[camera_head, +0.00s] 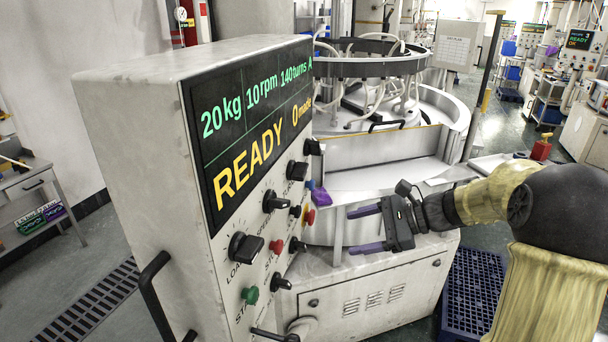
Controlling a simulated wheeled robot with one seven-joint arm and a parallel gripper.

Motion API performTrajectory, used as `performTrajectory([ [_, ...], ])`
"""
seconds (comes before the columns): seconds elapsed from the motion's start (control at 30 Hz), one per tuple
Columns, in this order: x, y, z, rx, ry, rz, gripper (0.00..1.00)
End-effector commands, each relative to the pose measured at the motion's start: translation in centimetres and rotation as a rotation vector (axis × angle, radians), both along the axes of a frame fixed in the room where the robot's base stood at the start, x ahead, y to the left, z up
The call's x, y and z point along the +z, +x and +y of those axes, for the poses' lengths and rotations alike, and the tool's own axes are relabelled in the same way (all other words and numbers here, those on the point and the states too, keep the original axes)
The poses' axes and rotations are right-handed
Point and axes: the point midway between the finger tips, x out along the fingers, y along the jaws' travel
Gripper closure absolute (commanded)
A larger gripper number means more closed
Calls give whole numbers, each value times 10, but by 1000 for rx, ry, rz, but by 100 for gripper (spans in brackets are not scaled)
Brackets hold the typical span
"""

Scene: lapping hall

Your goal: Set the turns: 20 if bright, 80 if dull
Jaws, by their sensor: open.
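The machine's control box (130,130) fills the left of the view. Its display (250,125) reads 20 kg, 10 rpm, 140 turns, and below that READY, 0 made. Black knobs run up the slanted panel: the load knob (245,247), the speed knob (275,202), a third knob (297,170) and a fourth (312,146). The labels of the upper two cannot be read, so I cannot tell which sets the turns. No bright or dull surface to judge is clear. My gripper (351,232) is open and empty, right of the panel, its purple fingers pointing left, apart from the knobs.
A green start button (250,295), red buttons and small switches sit among the knobs. A black handle (155,295) sticks out from the box. The round lapping machine (385,150) stands behind my gripper. A blue crate (470,290) is on the floor below my arm.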

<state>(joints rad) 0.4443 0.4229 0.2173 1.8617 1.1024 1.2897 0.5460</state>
Motion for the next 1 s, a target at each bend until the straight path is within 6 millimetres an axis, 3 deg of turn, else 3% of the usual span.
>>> performTrajectory([
  [0.03,19,18,-11,-44,119,11,31],
  [0.13,55,40,-27,-88,313,20,31],
  [0.3,85,52,-43,-105,460,15,31],
  [0.73,87,53,-36,-101,462,15,31],
  [1.0,89,62,1,-100,461,16,31],
])
